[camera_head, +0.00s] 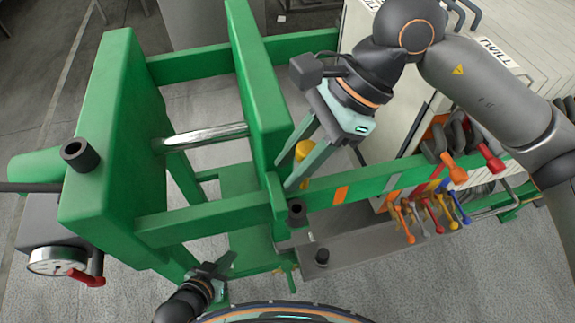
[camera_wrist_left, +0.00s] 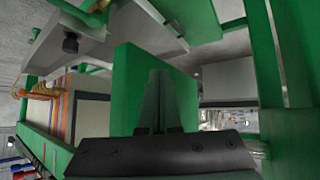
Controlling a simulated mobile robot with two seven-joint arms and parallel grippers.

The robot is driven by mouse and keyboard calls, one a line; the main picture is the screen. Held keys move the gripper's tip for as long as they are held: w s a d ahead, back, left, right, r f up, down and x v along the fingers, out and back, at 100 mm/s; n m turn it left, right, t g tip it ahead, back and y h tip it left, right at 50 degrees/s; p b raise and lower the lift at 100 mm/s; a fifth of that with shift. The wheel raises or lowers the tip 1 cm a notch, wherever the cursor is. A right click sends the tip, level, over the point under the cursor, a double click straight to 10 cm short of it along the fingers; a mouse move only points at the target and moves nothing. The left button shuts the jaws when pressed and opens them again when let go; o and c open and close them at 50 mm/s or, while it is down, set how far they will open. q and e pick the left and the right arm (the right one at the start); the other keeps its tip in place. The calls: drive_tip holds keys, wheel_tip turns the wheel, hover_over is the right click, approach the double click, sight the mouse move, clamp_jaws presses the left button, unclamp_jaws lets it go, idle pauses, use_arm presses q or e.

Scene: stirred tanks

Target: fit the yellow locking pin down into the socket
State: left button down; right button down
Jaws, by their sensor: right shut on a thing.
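The yellow locking pin (camera_head: 303,150) is between the fingers of my right gripper (camera_head: 286,176), which is shut on it. A similar dark ring (camera_head: 80,153) stands on the big green block at left. My left gripper (camera_head: 222,266) is low at the front; its fingers (camera_wrist_left: 158,100) look closed together and empty in the left wrist view, before a green plate.
A metal rod (camera_head: 205,137) spans the frame. A gauge (camera_head: 52,261) and red lever are at lower left. Coloured-handled clamps (camera_head: 430,210) hang at right. A grey plate with a dark knob (camera_head: 322,257) lies in front.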

use_arm(q)
drive_tip(key=shift+f, duration=0.2)
use_arm(e)
drive_tip(key=shift+s+a+r+m+t, duration=0.25)
drive_tip(key=shift+a+r+m+t, duration=0.1)
drive_tip(key=shift+a+m, duration=0.15)
